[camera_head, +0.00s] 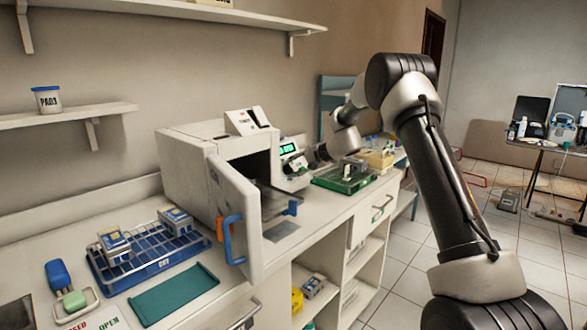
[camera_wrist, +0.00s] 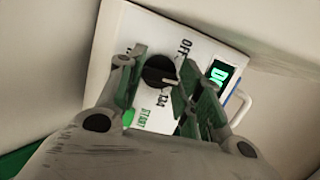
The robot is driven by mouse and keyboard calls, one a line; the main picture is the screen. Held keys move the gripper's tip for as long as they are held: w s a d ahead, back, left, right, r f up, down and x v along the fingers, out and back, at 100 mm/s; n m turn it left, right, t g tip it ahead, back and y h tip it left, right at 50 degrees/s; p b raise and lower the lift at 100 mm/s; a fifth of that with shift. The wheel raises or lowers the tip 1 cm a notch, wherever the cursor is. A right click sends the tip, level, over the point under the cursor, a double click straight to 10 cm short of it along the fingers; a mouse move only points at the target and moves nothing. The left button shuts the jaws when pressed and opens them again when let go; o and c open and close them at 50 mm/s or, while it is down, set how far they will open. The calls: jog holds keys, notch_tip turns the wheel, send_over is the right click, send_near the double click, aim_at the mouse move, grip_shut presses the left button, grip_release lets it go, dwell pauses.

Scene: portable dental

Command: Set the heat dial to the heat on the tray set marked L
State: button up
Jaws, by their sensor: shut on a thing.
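In the wrist view the black round dial (camera_wrist: 160,70) sits on a white panel (camera_wrist: 130,36) marked OFF above it and 134 below it. A light pointer mark on the dial points to the lower right. My gripper (camera_wrist: 155,86) has its green fingers on either side of the dial and is shut on it. Below is a green START label (camera_wrist: 148,121). In the camera_head view the panel with its green display (camera_head: 287,149) is on the right of the white sterilizer (camera_head: 190,150); my gripper is too hard to make out there. No tray set's L mark is readable.
The sterilizer's door (camera_head: 236,222) stands open over the counter. A blue rack (camera_head: 165,262) marked DRY holds two packs. A green tray (camera_head: 345,184) stands right of the panel. Another pack (camera_head: 313,286) lies on the lower shelf. A teal mat (camera_head: 172,296) is bare.

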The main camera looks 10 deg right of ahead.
jog(key=m, duration=0.3)
jog(key=m+t, duration=0.1)
jog(key=m, duration=0.2)
jog(key=shift+f+m+y, duration=0.15)
jog(key=shift+m+y, duration=0.15)
jog(key=m+t, duration=0.1)
jog(key=m, duration=0.5)
jog(key=shift+s+m, duration=0.1)
jog(key=shift+m, duration=0.3)
jog(key=o, duration=1)
jog(key=v, duration=1.2)
jog(key=shift+s+a+f, duration=0.1)
jog(key=shift+s+a, duration=0.05)
jog(key=shift+s, duration=0.05)
